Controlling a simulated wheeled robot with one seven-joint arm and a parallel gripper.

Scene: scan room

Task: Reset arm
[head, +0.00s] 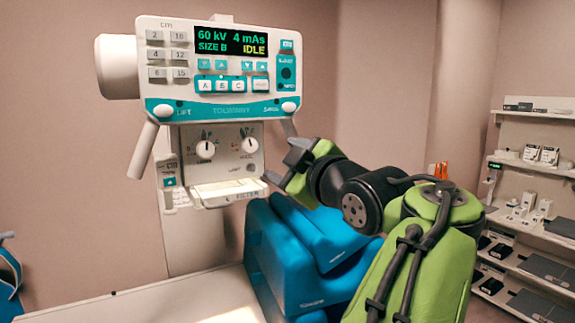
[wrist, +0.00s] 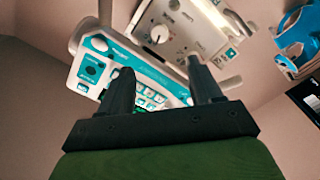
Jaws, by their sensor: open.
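My arm, green and black, reaches in from the lower right in the head view. My gripper (head: 287,166) is beside the right side of the X-ray unit's lower box (head: 222,150), near its handle. In the wrist view my gripper (wrist: 162,88) shows two dark fingers standing apart with nothing between them. Behind them are the teal and white control panel (wrist: 98,62) and the box with a white knob (wrist: 170,30). In the head view the panel's display (head: 231,41) reads 60 kV, 4 mAs, SIZE B, IDLE. I cannot tell whether the gripper touches the unit.
Blue cushions (head: 290,270) stand below my arm, beside a white table (head: 150,306). A shelf unit (head: 545,118) with boxes and dark devices stands at the right. A blue object (head: 8,280) is at the left edge. The wall left of the unit is bare.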

